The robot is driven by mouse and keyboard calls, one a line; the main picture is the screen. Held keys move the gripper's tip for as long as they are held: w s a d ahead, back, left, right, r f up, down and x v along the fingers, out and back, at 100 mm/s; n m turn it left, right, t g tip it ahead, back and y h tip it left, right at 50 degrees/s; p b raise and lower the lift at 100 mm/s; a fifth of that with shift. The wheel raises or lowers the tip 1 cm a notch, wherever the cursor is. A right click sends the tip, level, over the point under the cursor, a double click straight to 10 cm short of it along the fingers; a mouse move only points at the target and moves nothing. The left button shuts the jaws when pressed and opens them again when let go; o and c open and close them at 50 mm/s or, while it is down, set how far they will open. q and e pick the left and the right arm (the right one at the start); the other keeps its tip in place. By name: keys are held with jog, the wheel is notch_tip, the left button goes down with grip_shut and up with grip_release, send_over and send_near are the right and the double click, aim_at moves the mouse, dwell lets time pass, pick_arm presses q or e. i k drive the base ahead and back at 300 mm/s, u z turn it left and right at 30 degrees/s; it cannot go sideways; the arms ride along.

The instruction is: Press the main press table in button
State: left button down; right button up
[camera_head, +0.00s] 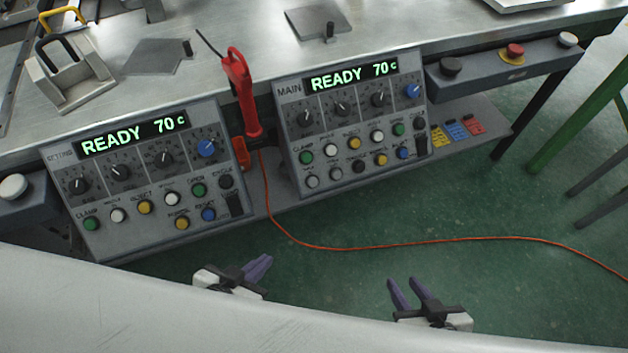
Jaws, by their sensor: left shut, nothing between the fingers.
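The main press panel (350,130), marked MAIN and showing "READY 70 c", leans at the front of the bench right of centre. It has dials above two rows of coloured buttons. Most button labels are too small to read, so I cannot tell which one is table in. The lower row has pale buttons, a black one, a yellow button (380,159) and a blue button (402,153). My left gripper (264,261) is shut and empty, below and left of this panel. My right gripper (404,281) has its fingers apart, empty, below the panel. Neither touches it.
A similar panel (145,170) stands at left. A red tool (240,95) stands between the panels, and an orange cable (430,243) crosses the green floor. A grey box with a red emergency button (515,52) is at right. Space before the main panel is clear.

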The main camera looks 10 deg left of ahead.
aim_at(313, 182)
jog(key=u, duration=2.05)
jog(key=k, duration=1.15)
jog(key=z, duration=2.1)
